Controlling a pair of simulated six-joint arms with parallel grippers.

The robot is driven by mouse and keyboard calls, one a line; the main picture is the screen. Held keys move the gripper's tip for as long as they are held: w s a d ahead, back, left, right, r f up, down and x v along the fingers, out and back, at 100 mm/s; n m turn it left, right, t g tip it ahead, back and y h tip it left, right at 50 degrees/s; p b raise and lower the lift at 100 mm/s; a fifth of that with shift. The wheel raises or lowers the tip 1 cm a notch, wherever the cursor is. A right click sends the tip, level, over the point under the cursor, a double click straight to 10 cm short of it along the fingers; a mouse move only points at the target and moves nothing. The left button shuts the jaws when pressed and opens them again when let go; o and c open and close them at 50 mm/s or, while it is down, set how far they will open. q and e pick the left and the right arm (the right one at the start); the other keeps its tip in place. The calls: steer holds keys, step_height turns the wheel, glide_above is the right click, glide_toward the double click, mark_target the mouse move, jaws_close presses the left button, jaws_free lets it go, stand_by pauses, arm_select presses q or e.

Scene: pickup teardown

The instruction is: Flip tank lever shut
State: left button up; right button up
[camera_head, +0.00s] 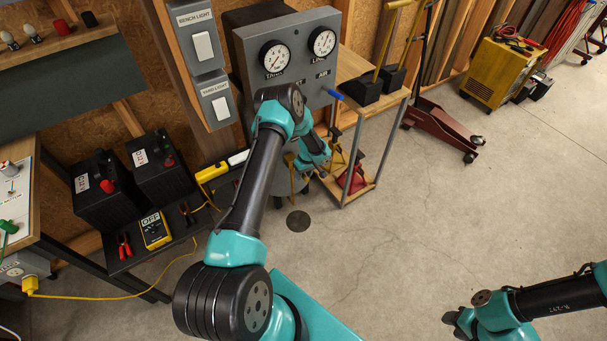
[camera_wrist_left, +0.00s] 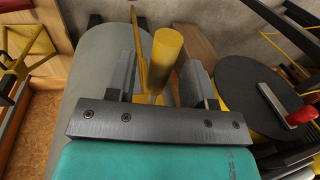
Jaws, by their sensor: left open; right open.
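A yellow cylindrical handle (camera_wrist_left: 166,60), which looks like the tank lever, stands between the two fingers of my left gripper (camera_wrist_left: 160,82) in the left wrist view. The fingers are open on either side of it; I cannot tell whether either touches it. Behind them is the rounded grey tank (camera_wrist_left: 90,75). In the head view my left arm reaches down below the gauge panel, and its wrist hides most of the tank and lever. My right gripper (camera_head: 457,322) is open and empty, low at the right over bare floor.
The grey gauge panel (camera_head: 290,50) has a blue-handled valve (camera_head: 333,95). A wooden cart (camera_head: 375,130) stands right of the tank. Black batteries (camera_head: 160,170) and a yellow meter (camera_head: 155,230) sit on a shelf at left. A red floor jack (camera_head: 440,125) stands farther right.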

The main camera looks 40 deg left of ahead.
arm_select(q)
steer(key=shift+c, duration=0.4)
jaws_close()
